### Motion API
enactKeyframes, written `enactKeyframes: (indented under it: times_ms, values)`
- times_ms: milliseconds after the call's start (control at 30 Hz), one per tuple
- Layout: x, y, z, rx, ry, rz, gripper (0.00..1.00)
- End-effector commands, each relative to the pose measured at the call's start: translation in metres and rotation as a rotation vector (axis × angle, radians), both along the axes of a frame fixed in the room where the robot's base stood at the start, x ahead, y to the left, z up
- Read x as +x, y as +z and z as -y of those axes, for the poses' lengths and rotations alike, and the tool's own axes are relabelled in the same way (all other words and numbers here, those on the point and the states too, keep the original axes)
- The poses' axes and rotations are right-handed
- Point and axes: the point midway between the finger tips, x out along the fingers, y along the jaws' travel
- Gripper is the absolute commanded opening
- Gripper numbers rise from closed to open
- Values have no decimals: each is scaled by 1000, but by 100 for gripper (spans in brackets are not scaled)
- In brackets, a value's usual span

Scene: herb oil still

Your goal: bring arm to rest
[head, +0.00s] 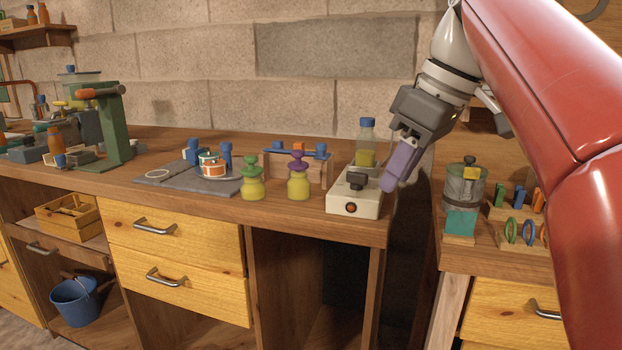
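My gripper (403,165) hangs from my red arm at the right, in front of the gap between two wooden benches. Its purple fingers point down and slightly left, just right of a white box with a red button (355,197). The fingers overlap in this view, so I cannot tell whether they are open or shut. I see nothing clearly held between them. I cannot tell whether the fingertips touch the box.
A bottle with a blue cap (366,143) stands behind the box. Yellow-green jars (252,187) stand left of it. A lidded glass jar (464,187) and racks of coloured rings (520,232) sit on the right bench. The gap between benches (408,260) is dark.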

Motion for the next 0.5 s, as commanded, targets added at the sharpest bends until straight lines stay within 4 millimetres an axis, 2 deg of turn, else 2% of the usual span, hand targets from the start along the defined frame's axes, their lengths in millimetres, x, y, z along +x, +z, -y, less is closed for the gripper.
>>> enactKeyframes:
  times_ms: [267,367,500]
  values:
    - [-12,-25,1,1,-144,-5,34]
    - [-19,-41,2,0,-219,-7,34]
    - [-33,-72,5,0,-350,-5,34]
